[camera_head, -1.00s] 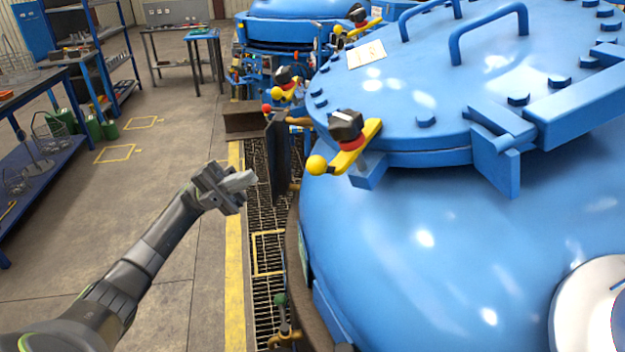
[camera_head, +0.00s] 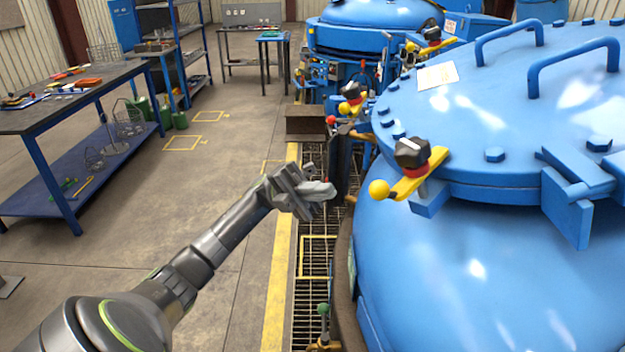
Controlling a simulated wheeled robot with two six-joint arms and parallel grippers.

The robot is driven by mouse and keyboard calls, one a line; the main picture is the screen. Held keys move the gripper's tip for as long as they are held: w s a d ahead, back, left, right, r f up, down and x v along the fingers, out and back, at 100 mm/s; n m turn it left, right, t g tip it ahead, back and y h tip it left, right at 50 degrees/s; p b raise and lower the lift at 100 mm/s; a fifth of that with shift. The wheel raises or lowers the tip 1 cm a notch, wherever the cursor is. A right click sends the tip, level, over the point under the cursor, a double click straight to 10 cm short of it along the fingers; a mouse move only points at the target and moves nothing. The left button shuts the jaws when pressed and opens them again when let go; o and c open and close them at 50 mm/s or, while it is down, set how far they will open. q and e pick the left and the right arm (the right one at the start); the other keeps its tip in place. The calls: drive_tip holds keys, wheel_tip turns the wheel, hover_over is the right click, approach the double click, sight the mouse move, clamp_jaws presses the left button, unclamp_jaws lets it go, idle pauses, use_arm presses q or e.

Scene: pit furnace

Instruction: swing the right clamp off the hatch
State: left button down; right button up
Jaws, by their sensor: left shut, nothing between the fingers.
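The blue hatch (camera_head: 470,120) is the round bolted lid on the large blue furnace at right, and it looks closed. The nearest clamp (camera_head: 412,172), at its front left edge, has a yellow bar with a yellow ball end and a black knob. It lies over the hatch rim. A second yellow clamp (camera_head: 351,102) with a black knob and a third clamp (camera_head: 428,40) show farther along the rim. My left gripper (camera_head: 326,191) is shut and empty, left of the nearest clamp's ball and apart from it. My right gripper is out of view.
A blue-framed workbench (camera_head: 70,130) with tools stands at left. A floor grating (camera_head: 318,262) and a yellow line (camera_head: 280,280) run beside the furnace. Blue lid handles (camera_head: 572,66) rise at upper right. The floor between is mostly clear.

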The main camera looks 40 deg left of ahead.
use_arm(q)
drive_tip(key=p+x, duration=0.4)
drive_tip(key=x, duration=0.4)
drive_tip(key=shift+d, duration=0.15)
drive_tip(key=shift+d, duration=0.1)
